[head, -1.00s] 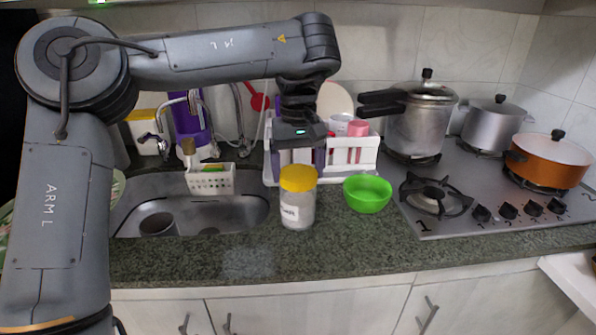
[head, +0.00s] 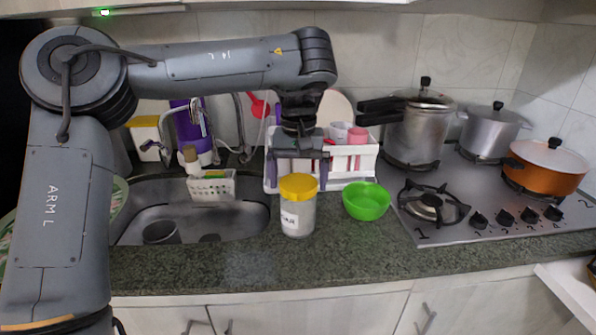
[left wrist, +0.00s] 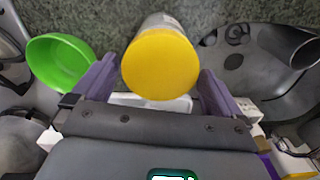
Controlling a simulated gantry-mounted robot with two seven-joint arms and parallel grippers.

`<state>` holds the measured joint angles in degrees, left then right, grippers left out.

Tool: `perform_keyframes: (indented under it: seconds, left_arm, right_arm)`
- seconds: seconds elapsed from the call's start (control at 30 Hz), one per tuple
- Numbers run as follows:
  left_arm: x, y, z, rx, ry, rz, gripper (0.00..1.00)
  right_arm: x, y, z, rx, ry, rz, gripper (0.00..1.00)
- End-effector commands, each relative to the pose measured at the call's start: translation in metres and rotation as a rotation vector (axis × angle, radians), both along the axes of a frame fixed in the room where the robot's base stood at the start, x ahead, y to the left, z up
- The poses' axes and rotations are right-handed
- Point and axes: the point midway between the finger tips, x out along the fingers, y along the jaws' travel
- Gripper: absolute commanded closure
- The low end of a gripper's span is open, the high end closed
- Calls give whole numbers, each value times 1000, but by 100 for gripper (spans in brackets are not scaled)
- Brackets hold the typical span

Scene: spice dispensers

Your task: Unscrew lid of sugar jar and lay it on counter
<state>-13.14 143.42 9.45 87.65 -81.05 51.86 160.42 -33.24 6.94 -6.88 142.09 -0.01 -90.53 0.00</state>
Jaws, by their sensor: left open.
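The sugar jar (head: 304,215) stands upright on the granite counter (head: 390,248), in front of the dish rack. It is clear, with pale contents and a partly readable label. Its yellow lid (head: 298,187) sits on top of it. My left gripper (head: 298,178) is open and points down just behind and above the lid. In the left wrist view the lid (left wrist: 160,62) shows between the two purple fingers (left wrist: 160,75), with a gap on each side, so nothing is gripped. My right gripper is in neither view.
A green bowl (head: 366,200) stands close right of the jar. A white dish rack (head: 352,180) with cups is behind. The sink (head: 250,212) lies left, the stove (head: 455,215) with pots right. The counter front is clear.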

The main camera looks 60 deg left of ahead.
Motion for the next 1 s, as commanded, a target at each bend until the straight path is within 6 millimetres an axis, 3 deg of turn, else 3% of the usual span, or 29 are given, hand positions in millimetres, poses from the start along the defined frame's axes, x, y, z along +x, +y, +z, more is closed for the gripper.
perform_keyframes:
  seconds: [0.6, 1.0]
  left_arm:
    - [1, -1, 3, -2, 0, -431, 0]
    - [2, -1, 1, 0, 0, -555, 0]
  right_arm:
    - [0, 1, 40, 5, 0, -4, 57]
    - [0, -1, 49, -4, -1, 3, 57]
